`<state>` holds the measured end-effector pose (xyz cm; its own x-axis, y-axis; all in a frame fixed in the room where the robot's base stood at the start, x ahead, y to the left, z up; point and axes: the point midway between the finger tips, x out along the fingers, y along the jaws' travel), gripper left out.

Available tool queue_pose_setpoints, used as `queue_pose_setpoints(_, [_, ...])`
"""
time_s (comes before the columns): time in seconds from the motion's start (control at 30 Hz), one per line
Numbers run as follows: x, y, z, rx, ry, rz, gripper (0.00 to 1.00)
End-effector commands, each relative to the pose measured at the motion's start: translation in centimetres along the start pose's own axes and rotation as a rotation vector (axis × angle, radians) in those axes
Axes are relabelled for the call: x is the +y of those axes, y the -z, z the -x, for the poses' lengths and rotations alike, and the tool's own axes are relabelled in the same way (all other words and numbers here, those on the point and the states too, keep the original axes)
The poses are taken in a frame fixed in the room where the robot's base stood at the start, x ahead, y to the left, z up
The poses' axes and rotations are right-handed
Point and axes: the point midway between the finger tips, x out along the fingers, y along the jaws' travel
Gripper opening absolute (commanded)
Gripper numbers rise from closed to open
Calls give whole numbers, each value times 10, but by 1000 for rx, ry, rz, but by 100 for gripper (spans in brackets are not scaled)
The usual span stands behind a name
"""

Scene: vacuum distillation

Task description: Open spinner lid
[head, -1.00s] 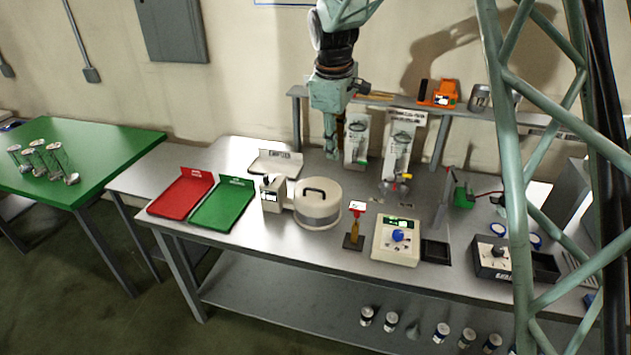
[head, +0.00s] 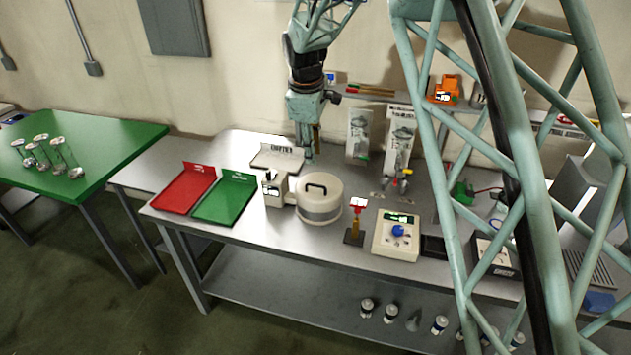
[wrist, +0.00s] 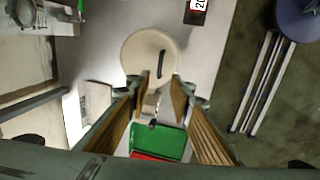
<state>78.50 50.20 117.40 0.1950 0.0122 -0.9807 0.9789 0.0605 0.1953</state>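The spinner (head: 319,205) is a round, cream-coloured drum on the metal bench. Its lid (head: 334,184) is on and carries a dark arched handle (head: 316,187). In the wrist view the lid (wrist: 140,52) lies ahead of the fingertips, with the handle (wrist: 161,64) right of its middle. My gripper (head: 309,150) points down above the back of the bench, behind and above the spinner. In the wrist view my gripper (wrist: 160,88) has its two wooden-looking fingers spread apart with nothing held between them.
A white box (head: 275,190) adjoins the spinner's left side. Red (head: 184,190) and green (head: 226,199) trays lie farther left, with a white tray (head: 277,158) behind. A small red-topped stand (head: 356,220) and a cream hotplate-like device (head: 396,236) stand to the right.

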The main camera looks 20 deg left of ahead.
Motion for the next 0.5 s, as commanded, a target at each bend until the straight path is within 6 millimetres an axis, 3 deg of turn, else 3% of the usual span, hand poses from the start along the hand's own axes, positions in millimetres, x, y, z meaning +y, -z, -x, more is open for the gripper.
queue_pose_setpoints(0.27, [0,0,-11,-1,2,0,20])
queue_pose_setpoints(0.5, [-1,-1,-35,-2,2,0,20])
